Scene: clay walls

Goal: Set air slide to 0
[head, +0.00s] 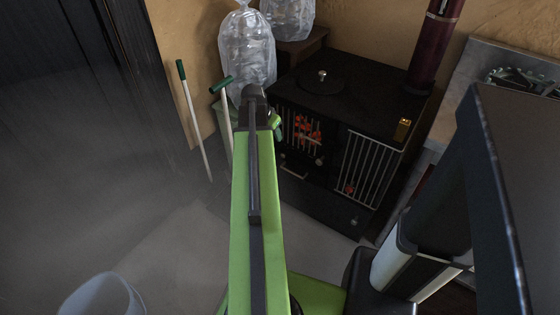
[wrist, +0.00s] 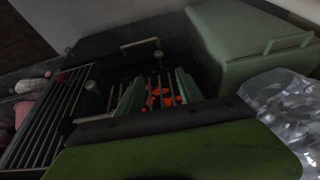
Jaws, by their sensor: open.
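The black stove (head: 340,92) stands ahead of my arm, with orange embers behind a barred left opening (head: 307,130) and a second barred panel (head: 360,170) on the right. Small knobs and a pale bar handle (head: 293,171) are on its front; I cannot tell which part is the air slide. In the wrist view, a handle (wrist: 140,43) and a round knob (wrist: 158,56) show past the fingers. My gripper (wrist: 158,90) is open and empty, its green fingers in front of the ember bars. I cannot tell whether they touch the stove. In the head view my arm mostly hides the gripper.
A green bin (wrist: 240,42) stands close beside the stove, near a clear bag of bottles (head: 247,50). Green-handled tools (head: 194,120) lean at the wall. A pale bucket (head: 100,298) is at lower left. The floor left of my arm is mostly free.

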